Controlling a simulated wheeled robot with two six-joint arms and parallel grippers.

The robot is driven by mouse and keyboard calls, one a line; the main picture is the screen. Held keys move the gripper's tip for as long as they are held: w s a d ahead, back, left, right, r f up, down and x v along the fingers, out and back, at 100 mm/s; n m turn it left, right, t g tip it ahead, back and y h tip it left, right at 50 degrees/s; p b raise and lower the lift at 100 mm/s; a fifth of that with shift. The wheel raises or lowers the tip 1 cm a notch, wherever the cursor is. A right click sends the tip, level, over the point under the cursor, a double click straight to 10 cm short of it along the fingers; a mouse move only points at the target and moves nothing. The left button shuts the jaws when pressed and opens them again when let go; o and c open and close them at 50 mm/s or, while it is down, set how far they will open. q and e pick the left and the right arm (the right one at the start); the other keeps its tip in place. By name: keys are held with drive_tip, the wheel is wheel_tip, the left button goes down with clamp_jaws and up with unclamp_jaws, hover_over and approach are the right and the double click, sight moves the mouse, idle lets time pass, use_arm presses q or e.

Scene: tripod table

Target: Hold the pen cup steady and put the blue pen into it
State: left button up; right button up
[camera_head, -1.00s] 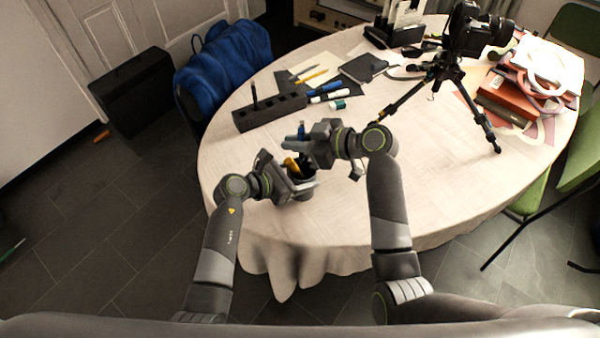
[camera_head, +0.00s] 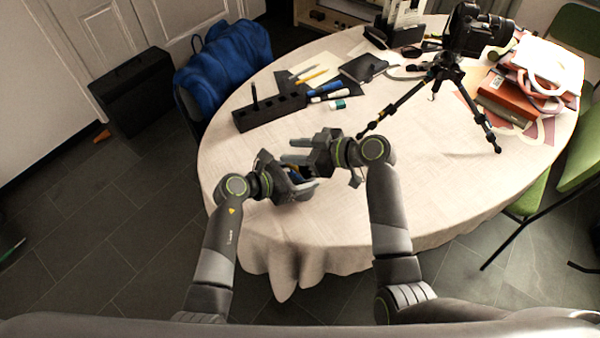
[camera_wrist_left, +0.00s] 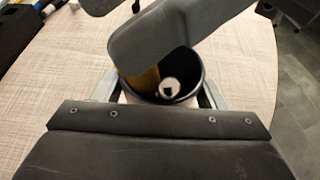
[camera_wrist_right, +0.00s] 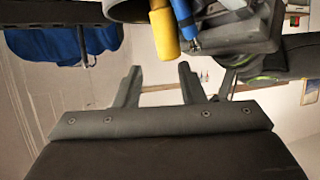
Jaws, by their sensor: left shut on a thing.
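The dark pen cup (camera_wrist_left: 191,72) is between the fingers of my left gripper (camera_head: 298,187), which is shut on it near the table's front left edge. The blue pen (camera_wrist_right: 183,14) leans in the cup beside a thick yellow item (camera_wrist_right: 164,32), as the right wrist view shows. The left wrist view shows a round pale end inside the cup; the blue pen is hidden there. My right gripper (camera_head: 286,150) is just above the cup, its fingers apart and empty, as the right wrist view (camera_wrist_right: 157,88) also shows. The right gripper partly covers the cup in the head view.
A black block organiser (camera_head: 268,113) stands behind the grippers, with markers (camera_head: 326,89) beside it. A camera tripod (camera_head: 440,75) stands on the right of the table (camera_head: 420,185), near stacked red books (camera_head: 507,97). The front right tabletop is clear.

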drive_tip(key=v, duration=1.1)
drive_tip(key=shift+s+d, duration=0.15)
drive_tip(key=shift+d, duration=0.15)
drive_tip(key=shift+r, duration=0.1)
use_arm(q)
drive_tip(key=o, duration=1.1)
drive_tip(key=shift+o, duration=0.2)
drive_tip(key=shift+a, duration=0.1)
